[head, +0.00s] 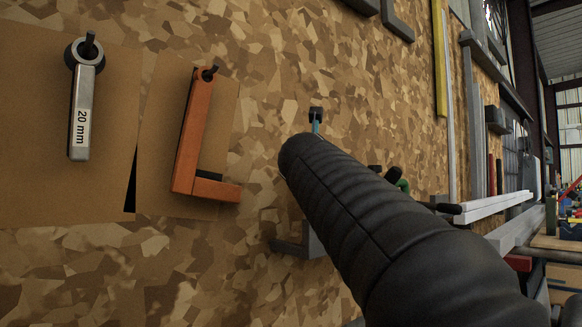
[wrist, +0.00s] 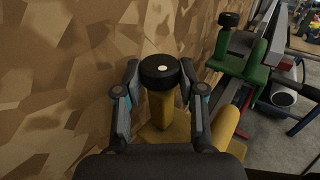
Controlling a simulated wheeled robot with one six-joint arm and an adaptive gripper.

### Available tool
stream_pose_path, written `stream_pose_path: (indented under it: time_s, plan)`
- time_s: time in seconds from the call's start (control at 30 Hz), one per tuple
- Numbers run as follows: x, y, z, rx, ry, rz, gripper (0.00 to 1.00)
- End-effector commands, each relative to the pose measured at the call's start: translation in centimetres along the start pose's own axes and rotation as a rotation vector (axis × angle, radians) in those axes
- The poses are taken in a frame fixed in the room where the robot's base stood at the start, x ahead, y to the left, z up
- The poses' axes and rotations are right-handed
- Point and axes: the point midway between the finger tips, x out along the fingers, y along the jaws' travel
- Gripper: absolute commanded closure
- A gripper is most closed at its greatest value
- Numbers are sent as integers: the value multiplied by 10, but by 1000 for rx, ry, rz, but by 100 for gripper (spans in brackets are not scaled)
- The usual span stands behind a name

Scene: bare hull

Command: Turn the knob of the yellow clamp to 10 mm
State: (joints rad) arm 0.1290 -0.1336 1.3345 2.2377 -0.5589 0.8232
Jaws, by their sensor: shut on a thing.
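In the wrist view the yellow clamp (wrist: 160,112) stands below my gripper, with its yellow body running down to the lower right. Its round black knob (wrist: 160,70) has a small pale dot in the middle of its top. My gripper (wrist: 160,74) has one finger on each side of the knob and is shut on it. No scale or reading on the clamp is legible. In the head view my dark arm covers the yellow clamp and the gripper.
A green clamp (wrist: 247,52) with a black knob stands to the right in the wrist view. Pale bars (head: 490,208) project at right.

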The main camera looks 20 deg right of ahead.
Motion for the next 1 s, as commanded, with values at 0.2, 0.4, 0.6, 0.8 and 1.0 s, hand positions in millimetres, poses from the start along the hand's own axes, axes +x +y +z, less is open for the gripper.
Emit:
stream_pose_path:
  time_s: [0.2,0.4,0.6,0.8,1.0]
  plan:
    - [0,0,-1,-1,2,-1,35]
    - [0,0,0,-1,1,-1,35]
    - [-12,1,0,-1,0,1,35]
    - [-48,1,1,-1,-1,3,35]
    - [-88,1,0,0,-1,4,35]
